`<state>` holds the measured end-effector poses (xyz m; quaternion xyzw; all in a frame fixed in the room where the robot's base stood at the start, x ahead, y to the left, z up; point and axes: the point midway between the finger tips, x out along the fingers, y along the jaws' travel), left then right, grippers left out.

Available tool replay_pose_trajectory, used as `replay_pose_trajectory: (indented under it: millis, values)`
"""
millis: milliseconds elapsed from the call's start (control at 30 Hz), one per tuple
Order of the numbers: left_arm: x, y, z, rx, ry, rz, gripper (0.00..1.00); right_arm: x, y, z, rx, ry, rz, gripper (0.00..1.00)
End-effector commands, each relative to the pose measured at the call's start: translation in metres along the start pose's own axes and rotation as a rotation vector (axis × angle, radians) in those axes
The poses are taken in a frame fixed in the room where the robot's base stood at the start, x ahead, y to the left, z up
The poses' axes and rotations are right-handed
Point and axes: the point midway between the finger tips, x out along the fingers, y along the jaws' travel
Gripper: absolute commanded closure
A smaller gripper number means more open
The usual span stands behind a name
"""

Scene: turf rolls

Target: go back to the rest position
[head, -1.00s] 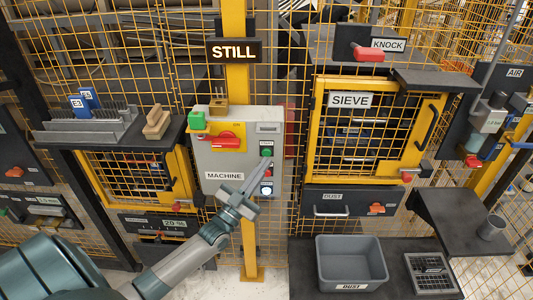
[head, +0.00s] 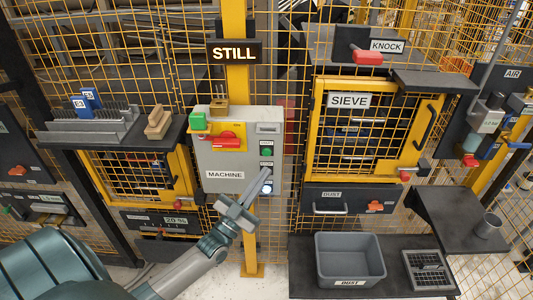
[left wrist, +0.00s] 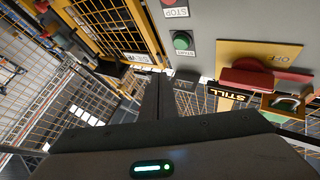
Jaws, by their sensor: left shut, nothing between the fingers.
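My left gripper (head: 265,173) is shut and empty, in front of the lower right part of the grey machine box (head: 212,158). In the left wrist view its dark fingers (left wrist: 157,97) lie together, with nothing between them. The box has a red switch handle (head: 224,141) on a yellow plate and a green button (head: 266,151). In the left wrist view the green button (left wrist: 183,41) is clear of the fingers, and a red stop button (left wrist: 173,3) is at the top edge. The fingers hide part of the button column in the head view. My right gripper is not in view.
A STILL sign (head: 234,52) hangs above the box. A yellow-framed sieve door (head: 317,130) is to the right, above a grey dust bin (head: 350,260) on a dark shelf. A left shelf (head: 120,140) holds a rack (head: 90,127) and a wooden brush (head: 159,122).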

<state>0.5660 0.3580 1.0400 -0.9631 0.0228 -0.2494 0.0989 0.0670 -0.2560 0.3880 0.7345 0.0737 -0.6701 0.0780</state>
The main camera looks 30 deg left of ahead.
Motion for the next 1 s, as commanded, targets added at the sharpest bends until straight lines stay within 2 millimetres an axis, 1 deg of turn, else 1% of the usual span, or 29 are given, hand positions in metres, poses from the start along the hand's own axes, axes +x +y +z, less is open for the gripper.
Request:
replay_pose_trajectory:
  millis: [433,567,667,767,867,900,967,1000]
  values:
    - [0.000,0.000,0.000,0.000,0.000,0.000,1.00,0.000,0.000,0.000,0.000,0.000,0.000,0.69]
    - [-0.003,0.002,0.008,0.000,-0.018,0.002,1.00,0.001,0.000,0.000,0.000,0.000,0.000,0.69]
    - [-0.011,0.006,0.026,-0.001,-0.059,0.007,1.00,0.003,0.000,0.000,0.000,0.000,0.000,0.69]
    - [-0.027,0.013,0.058,0.000,-0.131,0.016,1.00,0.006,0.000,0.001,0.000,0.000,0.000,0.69]
    - [-0.051,0.024,0.100,-0.004,-0.232,0.029,1.00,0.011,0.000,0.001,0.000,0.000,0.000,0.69]
    - [-0.063,0.029,0.119,-0.005,-0.279,0.036,1.00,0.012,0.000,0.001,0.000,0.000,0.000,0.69]
    - [-0.084,0.037,0.148,-0.008,-0.354,0.046,1.00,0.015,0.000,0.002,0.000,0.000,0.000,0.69]
    - [-0.099,0.044,0.168,-0.010,-0.405,0.054,1.00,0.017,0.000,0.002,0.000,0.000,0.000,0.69]
